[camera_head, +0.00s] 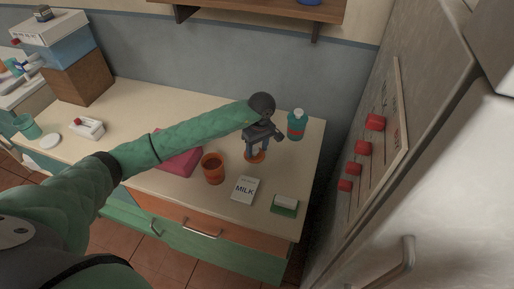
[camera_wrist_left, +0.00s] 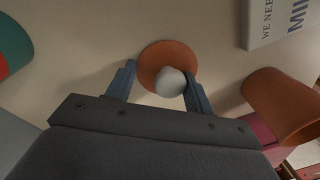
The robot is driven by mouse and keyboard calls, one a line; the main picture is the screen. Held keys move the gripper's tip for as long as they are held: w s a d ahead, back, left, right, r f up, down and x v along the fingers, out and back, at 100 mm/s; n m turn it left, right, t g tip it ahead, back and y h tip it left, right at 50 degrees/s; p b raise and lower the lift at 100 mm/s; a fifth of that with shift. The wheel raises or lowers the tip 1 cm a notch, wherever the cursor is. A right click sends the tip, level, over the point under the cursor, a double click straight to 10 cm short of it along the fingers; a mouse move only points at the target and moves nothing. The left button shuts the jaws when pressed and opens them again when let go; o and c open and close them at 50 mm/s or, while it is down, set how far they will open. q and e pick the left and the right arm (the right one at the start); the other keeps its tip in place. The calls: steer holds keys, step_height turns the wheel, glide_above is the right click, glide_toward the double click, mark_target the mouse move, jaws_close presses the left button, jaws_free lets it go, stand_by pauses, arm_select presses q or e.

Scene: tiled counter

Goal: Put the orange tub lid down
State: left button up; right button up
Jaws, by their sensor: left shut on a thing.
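The orange tub lid (camera_head: 259,157) is a flat orange disc, low at the counter, below my left gripper (camera_head: 257,153). In the left wrist view the lid (camera_wrist_left: 155,58) shows its pale round knob (camera_wrist_left: 170,82) between the two blue-grey fingers of the left gripper (camera_wrist_left: 160,76). The gripper is shut on the lid by this knob. I cannot tell whether the lid's underside touches the counter. An orange tub (camera_head: 213,169) stands open to the left and nearer; it also shows in the left wrist view (camera_wrist_left: 284,106). My right gripper is out of view.
A milk carton (camera_head: 244,189) and a green dish with a white block (camera_head: 285,206) lie near the front edge. A green bottle (camera_head: 296,126) stands to the right. A pink thing (camera_head: 181,161) lies partly under my arm. Bare counter (camera_head: 228,145) shows left of the lid.

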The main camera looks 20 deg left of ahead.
arm_select(q)
steer(key=o, duration=0.8)
steer(key=shift+o, duration=0.8)
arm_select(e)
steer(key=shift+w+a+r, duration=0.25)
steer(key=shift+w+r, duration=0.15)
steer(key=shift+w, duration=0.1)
arm_select(q)
steer(key=shift+r, duration=0.1)
steer(key=shift+w+r, duration=0.1)
steer(key=shift+r, duration=0.25)
steer(key=r, duration=0.3)
steer(key=r+p, duration=0.1)
steer(key=r, duration=0.2)
steer(key=shift+w+d+r, duration=0.1)
steer(key=shift+w+d, duration=0.05)
steer(key=shift+w, duration=0.05)
step_height(320, 180, up, 5)
steer(key=shift+w+d+r, duration=0.1)
steer(key=shift+d, duration=0.05)
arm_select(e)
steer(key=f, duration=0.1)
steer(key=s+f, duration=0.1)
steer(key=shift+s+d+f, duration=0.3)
